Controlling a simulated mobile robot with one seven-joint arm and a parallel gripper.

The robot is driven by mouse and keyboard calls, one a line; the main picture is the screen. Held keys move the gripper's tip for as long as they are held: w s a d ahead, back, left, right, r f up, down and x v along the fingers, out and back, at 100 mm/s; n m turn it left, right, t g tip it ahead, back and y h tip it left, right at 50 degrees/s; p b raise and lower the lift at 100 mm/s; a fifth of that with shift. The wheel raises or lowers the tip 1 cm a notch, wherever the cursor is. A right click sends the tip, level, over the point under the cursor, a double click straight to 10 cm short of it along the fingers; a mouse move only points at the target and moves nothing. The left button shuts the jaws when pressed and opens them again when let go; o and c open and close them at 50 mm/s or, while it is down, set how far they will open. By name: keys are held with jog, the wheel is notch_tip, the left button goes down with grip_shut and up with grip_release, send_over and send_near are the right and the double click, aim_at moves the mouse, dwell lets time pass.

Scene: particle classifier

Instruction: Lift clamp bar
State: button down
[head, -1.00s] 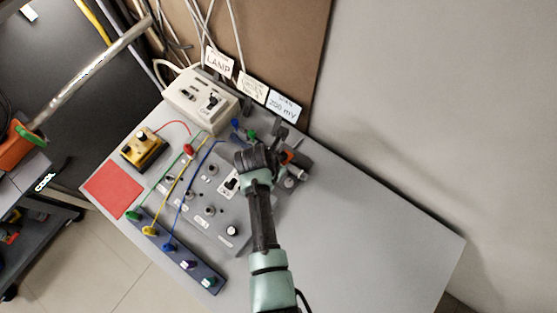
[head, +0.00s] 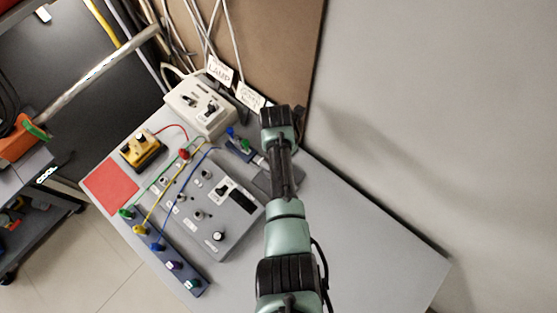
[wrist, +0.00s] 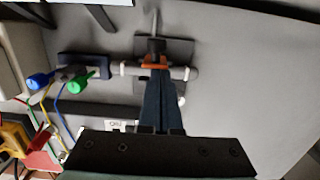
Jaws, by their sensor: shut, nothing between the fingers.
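In the wrist view a pale bar with rounded ends (wrist: 190,73) lies crosswise over a dark grey plate (wrist: 178,47). It looks like the clamp bar. An orange collar (wrist: 150,62) and a dark knob with a thin metal rod (wrist: 155,22) stand at its middle. My gripper (wrist: 158,74) is shut and empty, its fingertips overlapping the orange collar in this view. I cannot tell whether they touch it. In the head view my gripper (head: 275,112) is near the table's back edge, and my arm hides most of the clamp.
A grey control box (head: 228,232) stands left of my arm, with a white lamp unit (head: 190,100) behind it. Blue and green plugs (wrist: 62,82) sit left of the bar. Coloured wires run to a terminal strip (head: 168,252). The grey table (head: 370,240) is clear on the right.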

jog(key=shift+w+d, duration=0.35)
jog(key=shift+w, duration=0.2)
jog(key=shift+r, duration=0.15)
